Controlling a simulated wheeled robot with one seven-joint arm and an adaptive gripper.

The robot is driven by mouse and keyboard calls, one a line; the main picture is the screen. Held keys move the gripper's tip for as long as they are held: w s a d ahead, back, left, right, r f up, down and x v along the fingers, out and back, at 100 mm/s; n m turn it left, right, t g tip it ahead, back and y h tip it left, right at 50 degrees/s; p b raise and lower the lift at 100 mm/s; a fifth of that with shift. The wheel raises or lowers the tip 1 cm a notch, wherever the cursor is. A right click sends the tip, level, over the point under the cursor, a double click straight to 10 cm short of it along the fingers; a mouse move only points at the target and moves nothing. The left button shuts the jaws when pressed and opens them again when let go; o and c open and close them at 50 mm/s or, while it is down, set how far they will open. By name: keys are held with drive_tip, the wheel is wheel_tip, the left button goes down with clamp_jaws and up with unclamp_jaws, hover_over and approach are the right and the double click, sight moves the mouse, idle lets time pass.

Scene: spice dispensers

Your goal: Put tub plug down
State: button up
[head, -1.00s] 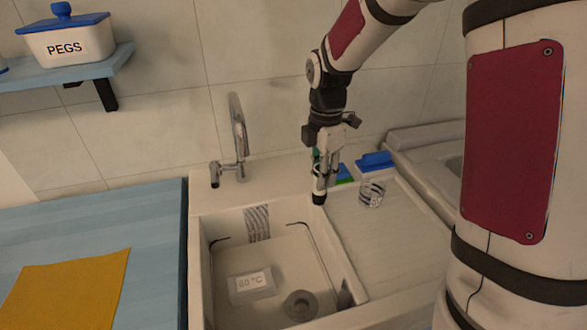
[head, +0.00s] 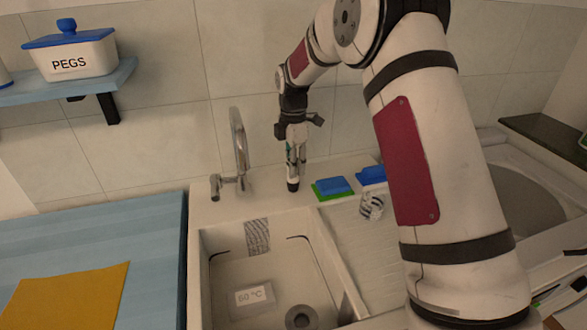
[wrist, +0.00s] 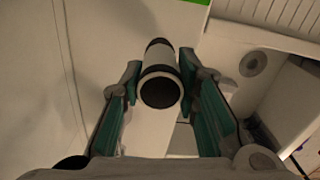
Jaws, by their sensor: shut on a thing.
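The tub plug (head: 293,182) is a small pale cylinder with black ends. My gripper (head: 294,162) is shut on it and holds it roughly upright over the ledge behind the sink, to the right of the tap. In the wrist view the plug (wrist: 160,90) sits between the two fingers of my gripper (wrist: 160,72), one dark end facing the camera. I cannot tell whether its lower end touches the ledge.
The sink basin (head: 215,265) lies in front, with a drain (head: 300,316) and a 60 °C label. A tap (head: 239,150) stands to the left. A blue-green sponge (head: 332,187), another blue item (head: 371,174) and a striped cup (head: 371,206) are to the right.

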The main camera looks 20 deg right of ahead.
drive_tip(key=shift+f, duration=0.8)
drive_tip(key=shift+f, duration=0.1)
drive_tip(key=shift+f, duration=0.1)
drive_tip(key=o, duration=1.1)
